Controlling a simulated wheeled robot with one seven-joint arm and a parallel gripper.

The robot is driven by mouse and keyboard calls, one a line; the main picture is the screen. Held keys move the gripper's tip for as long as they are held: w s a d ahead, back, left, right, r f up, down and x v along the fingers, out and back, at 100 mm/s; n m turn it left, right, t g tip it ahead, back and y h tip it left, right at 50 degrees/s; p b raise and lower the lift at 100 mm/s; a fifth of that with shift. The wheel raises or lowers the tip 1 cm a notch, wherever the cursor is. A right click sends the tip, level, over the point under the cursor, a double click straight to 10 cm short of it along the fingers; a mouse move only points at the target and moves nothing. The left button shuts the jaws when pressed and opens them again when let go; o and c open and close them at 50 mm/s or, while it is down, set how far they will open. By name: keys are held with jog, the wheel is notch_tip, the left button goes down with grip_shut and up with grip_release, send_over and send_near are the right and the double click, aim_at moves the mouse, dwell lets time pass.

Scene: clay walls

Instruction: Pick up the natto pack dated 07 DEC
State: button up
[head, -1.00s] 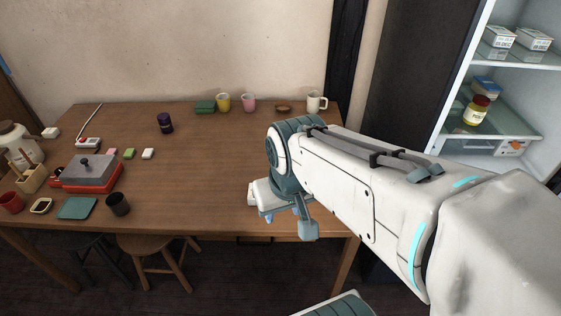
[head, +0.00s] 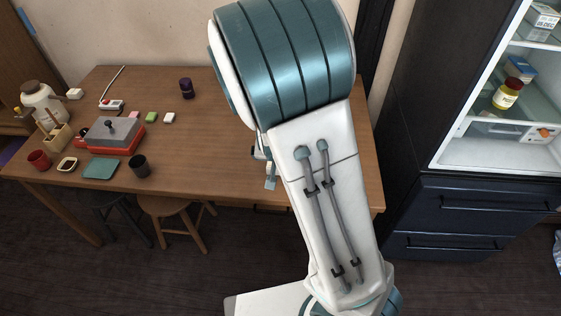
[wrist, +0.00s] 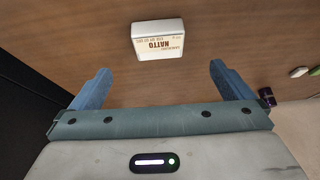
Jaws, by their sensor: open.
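A white natto pack (wrist: 158,40) lies on the wooden table in the wrist view. Its label reads NATTO upside down; a small date line is on it, too small for me to read surely. My gripper (wrist: 159,66) is open and empty, its two blue fingers spread wide. The pack appears ahead of the fingertips, roughly centred between them and touching neither. In the head view my arm covers the pack and most of my gripper; only a small part shows beside the arm.
The wooden table (head: 225,150) holds a red-based grill (head: 108,135), a dark cup (head: 139,166) and a purple can (head: 186,88). The open fridge (head: 500,150) at right holds a yellow jar (head: 507,93) and a white box (head: 543,15). Stools (head: 175,215) stand at the table's front.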

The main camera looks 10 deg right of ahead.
jog(key=x, duration=0.3)
jog(key=b+x, duration=0.1)
jog(key=x, duration=0.1)
jog(key=b+x, duration=0.1)
jog(key=x, duration=0.2)
jog(key=shift+w+d, duration=0.3)
jog(key=shift+w, duration=0.2)
jog(key=shift+w+x, duration=0.2)
jog(key=shift+x, duration=2.95)
jog(key=shift+d+r, duration=0.1)
jog(key=shift+r, duration=0.05)
jog(key=c, duration=0.9)
